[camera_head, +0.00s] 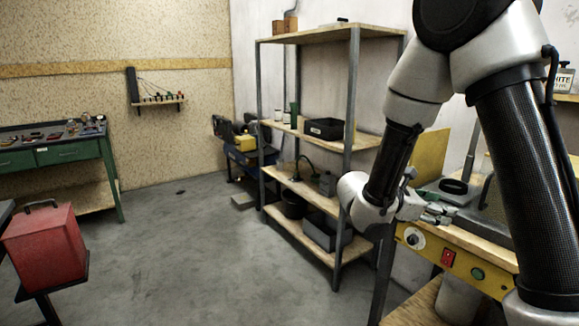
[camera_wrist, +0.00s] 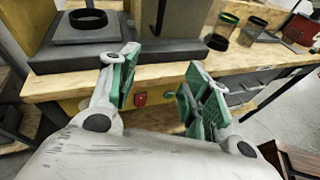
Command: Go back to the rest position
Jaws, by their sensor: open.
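My gripper (camera_head: 438,209) is in front of the wooden workbench (camera_head: 465,238) at the right of the head view. In the wrist view my gripper (camera_wrist: 160,92) shows two green-padded fingers spread apart, with nothing between them. The fingers are near the bench's front edge (camera_wrist: 160,78), above the yellow panel with a red switch (camera_wrist: 141,98). My arm reaches down from the upper right of the head view and hides part of the bench.
A metal shelf unit (camera_head: 353,92) with wooden boards stands left of my arm. A black-based machine (camera_wrist: 88,40) sits on the bench. A red box (camera_head: 45,243) is at the lower left, a green workbench (camera_head: 75,155) behind it. The middle floor (camera_head: 190,240) is mostly clear.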

